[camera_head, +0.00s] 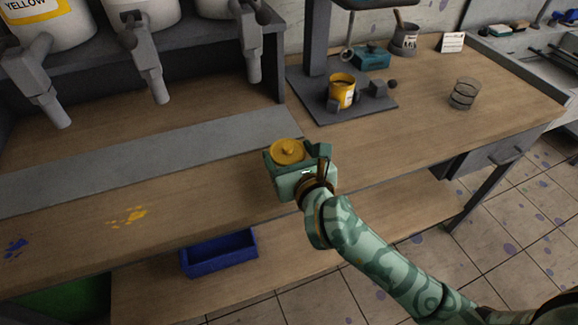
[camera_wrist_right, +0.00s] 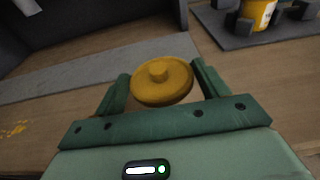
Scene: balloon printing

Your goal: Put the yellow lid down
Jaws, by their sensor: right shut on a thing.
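The yellow lid (camera_head: 287,151) is a round disc with a small knob on top. My right gripper (camera_head: 290,155) is shut on it, near the front edge of the wooden workbench (camera_head: 400,143). In the right wrist view the lid (camera_wrist_right: 162,80) sits knob up between the two green fingers of the right gripper (camera_wrist_right: 162,88). I cannot tell whether the lid touches the bench top or is just above it. My left gripper is not in view.
A yellow can (camera_head: 341,91) stands on a dark stand (camera_head: 350,112) behind the gripper. A wire cup (camera_head: 463,94) stands to the right. Dispensers with taps (camera_head: 148,85) overhang the back left. A blue bin (camera_head: 219,253) sits below. The bench left of the gripper is mostly clear.

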